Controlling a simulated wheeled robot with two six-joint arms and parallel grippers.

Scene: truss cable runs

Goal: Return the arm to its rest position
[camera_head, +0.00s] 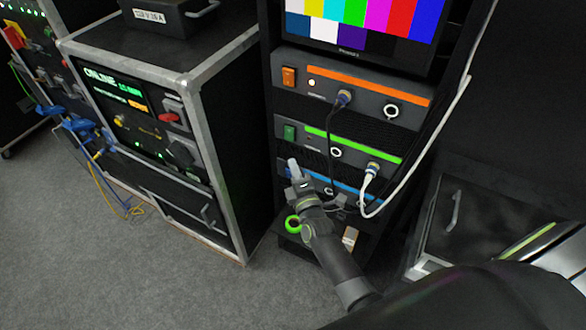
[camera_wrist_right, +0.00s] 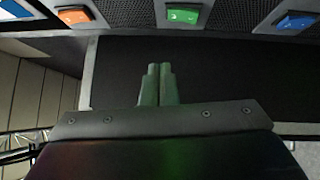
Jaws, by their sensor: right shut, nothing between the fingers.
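My right arm comes in from the lower right of the head view. Its gripper (camera_head: 293,166) points up and away, in front of the rack's lower units. In the right wrist view the two fingers of the right gripper (camera_wrist_right: 160,70) are together, with nothing between them. They point toward a dark panel, below a row of coloured switches. I cannot tell whether the fingertips touch anything. My left gripper is not in view.
The rack holds an orange-striped unit (camera_head: 355,90), a green-striped unit (camera_head: 345,141) and a blue-striped unit (camera_head: 345,187), with cables plugged in. A white cable (camera_head: 440,110) hangs at its right. A flight case (camera_head: 215,110) stands left. Grey floor (camera_head: 130,270) is clear at lower left.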

